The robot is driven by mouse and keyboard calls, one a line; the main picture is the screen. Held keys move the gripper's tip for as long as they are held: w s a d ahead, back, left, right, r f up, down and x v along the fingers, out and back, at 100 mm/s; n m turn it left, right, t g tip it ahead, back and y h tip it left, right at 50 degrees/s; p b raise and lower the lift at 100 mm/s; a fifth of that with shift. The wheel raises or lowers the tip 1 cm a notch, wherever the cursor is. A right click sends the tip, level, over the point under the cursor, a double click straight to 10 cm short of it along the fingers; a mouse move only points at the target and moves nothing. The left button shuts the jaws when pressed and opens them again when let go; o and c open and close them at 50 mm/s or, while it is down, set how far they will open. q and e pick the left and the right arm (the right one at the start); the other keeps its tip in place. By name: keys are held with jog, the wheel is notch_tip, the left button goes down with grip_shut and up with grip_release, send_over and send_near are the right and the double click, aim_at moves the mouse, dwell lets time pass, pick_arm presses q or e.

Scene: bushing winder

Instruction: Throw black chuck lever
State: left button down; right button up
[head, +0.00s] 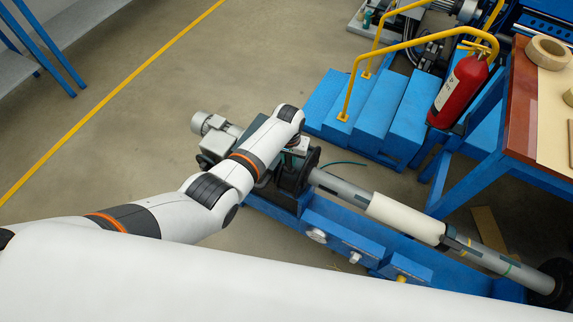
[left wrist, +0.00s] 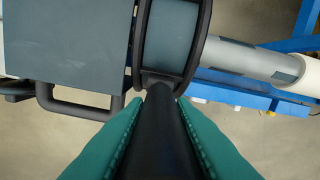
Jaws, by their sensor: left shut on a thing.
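The black chuck lever (left wrist: 160,140) runs up the middle of the left wrist view to the black-rimmed chuck (left wrist: 201,45). My left gripper (left wrist: 158,106) has its two teal fingers along both sides of the lever and is shut on it. In the head view the left arm reaches to the chuck (head: 301,172) at the left end of the winder. There the lever and fingertips are mostly hidden by the arm and are too small to make out. My right gripper is not in view.
A grey shaft with a white sleeve (head: 405,217) runs right from the chuck above the blue machine bed (head: 345,236). Blue steps (head: 370,112) with yellow rails, a red extinguisher (head: 459,92) and a table (head: 520,107) stand beyond. Open floor lies to the left.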

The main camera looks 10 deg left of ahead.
pick_arm(q)
jog(key=shift+w+d+g+b, duration=0.1)
jog(key=shift+w+g+b, duration=0.15)
jog(key=shift+g+b, duration=0.15)
jog(key=c, duration=1.2)
grip_release()
jog(key=shift+w, duration=0.1)
jog(key=shift+c, duration=0.2)
jog(key=r, duration=0.4)
jog(key=r+p, duration=0.1)
jog(key=r, duration=0.3)
jog(key=r+p, duration=0.1)
jog(key=r, duration=0.3)
jog(key=shift+w+d, duration=0.1)
jog(key=shift+w, duration=0.2)
jog(key=shift+f, duration=0.1)
